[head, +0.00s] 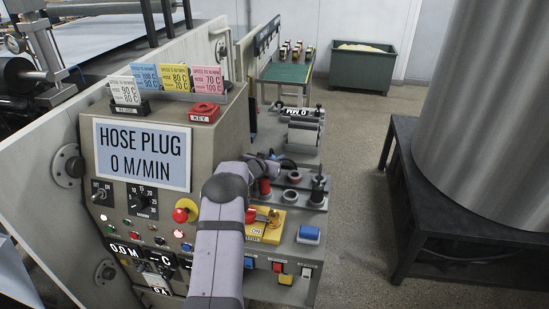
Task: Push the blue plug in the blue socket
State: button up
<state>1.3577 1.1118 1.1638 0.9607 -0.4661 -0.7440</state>
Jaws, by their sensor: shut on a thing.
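My gripper (272,158) is at the end of my grey arm, above the back part of the machine's side ledge. It is small in view and partly hidden by my wrist. A small dark-blue piece, seemingly the blue plug (287,163), shows at the fingertips, and the jaws are shut on it. Below it on the ledge are round sockets (294,177); I cannot tell which one is blue. The plug appears above and apart from them, though the exact gap is unclear. A red plug (264,186) stands left of the sockets and a black plug (318,189) stands right.
A yellow switch plate (265,226) with a red handle and a blue button (309,233) lie in front of the sockets. The sign panel (143,155) reads HOSE PLUG 0 M/MIN. A large metal cylinder (490,110) stands at right, with clear floor between.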

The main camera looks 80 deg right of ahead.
jog(key=shift+f, duration=0.45)
jog(key=o, duration=1.2)
jog(key=shift+f, duration=0.1)
jog(key=shift+a, duration=0.1)
notch_tip(320, 180, up, 10)
jog(key=shift+r, duration=0.2)
